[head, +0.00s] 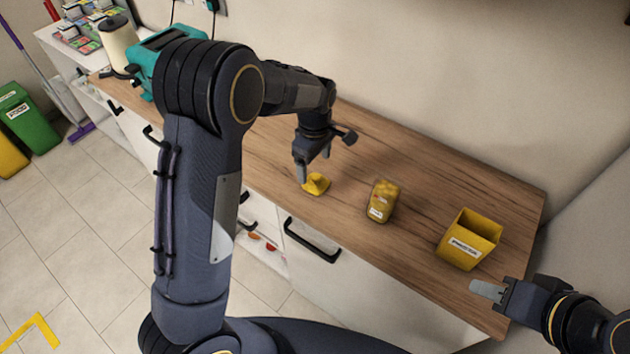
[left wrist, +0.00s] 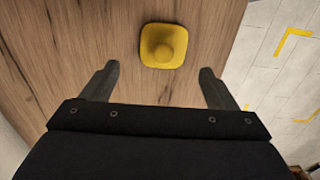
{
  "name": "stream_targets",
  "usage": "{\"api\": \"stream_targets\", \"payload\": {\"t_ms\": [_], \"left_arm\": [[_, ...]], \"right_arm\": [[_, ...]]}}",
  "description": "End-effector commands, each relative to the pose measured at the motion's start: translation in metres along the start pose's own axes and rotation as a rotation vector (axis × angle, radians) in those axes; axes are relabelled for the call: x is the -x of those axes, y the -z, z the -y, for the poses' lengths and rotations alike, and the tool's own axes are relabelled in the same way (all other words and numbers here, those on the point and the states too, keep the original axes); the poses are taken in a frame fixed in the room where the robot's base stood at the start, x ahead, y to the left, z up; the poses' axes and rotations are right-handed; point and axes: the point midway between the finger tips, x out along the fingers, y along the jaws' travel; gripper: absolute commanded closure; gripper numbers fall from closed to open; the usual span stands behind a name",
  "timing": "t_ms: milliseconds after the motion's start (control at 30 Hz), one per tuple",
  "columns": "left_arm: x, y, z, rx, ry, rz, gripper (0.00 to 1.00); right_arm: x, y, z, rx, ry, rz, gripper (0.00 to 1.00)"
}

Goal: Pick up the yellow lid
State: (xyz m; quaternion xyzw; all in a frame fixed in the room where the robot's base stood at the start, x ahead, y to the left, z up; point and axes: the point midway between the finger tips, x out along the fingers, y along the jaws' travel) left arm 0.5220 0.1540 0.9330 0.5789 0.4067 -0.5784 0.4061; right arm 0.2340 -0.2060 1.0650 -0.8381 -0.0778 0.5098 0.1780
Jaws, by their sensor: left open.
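The yellow lid (head: 316,184) lies on the wooden counter near its front edge. In the left wrist view the lid (left wrist: 163,46) is a rounded square with a round knob on top, lying beyond the fingertips and roughly midway between them. My left gripper (head: 314,170) is just above the lid in the head view, with its fingers apart and nothing between them in the left wrist view (left wrist: 160,80). My right gripper (head: 490,290) is at the counter's right front corner, away from the lid; its finger opening cannot be made out.
A yellow jar (head: 383,201) stands right of the lid, and an open yellow bin (head: 469,239) stands farther right on the counter (head: 420,165). A teal appliance (head: 150,72) and a cream kettle (head: 117,42) are at the far left. Bare counter lies behind the lid.

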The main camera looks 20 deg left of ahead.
Motion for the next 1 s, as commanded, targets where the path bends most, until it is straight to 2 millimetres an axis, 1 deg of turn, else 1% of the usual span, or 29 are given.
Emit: {"api": "stream_targets", "payload": {"t_ms": [200,300,400,600,633,900,967,1000], "left_arm": [[-0.029,-0.008,0.006,-0.002,0.005,0.002,0.19],[-0.043,-0.007,0.005,-0.001,0.002,0.001,0.19],[-0.049,-0.007,0.004,-0.002,0.001,0.001,0.19],[-0.05,-0.007,0.004,-0.002,-0.001,0.001,0.19],[-0.05,-0.007,0.004,-0.002,-0.001,0.001,0.21],[-0.05,-0.007,0.004,-0.002,-0.001,0.001,0.56],[-0.05,-0.007,0.004,-0.002,-0.001,0.001,0.64],[-0.05,-0.007,0.004,-0.002,-0.001,0.001,0.66]], "right_arm": [[0.01,0.005,0.005,0.0,0.0,0.0,0.64],[0.011,0.005,0.005,0.0,0.0,0.0,0.64],[0.011,0.006,0.005,0.0,0.0,0.0,0.64],[0.011,0.005,0.005,0.0,0.0,0.0,0.64],[0.011,0.005,0.005,0.0,0.0,0.0,0.64],[0.011,0.005,0.005,0.0,0.0,0.0,0.64],[0.011,0.005,0.005,0.0,0.0,0.0,0.64],[0.011,0.005,0.005,0.0,0.0,0.0,0.64]]}}
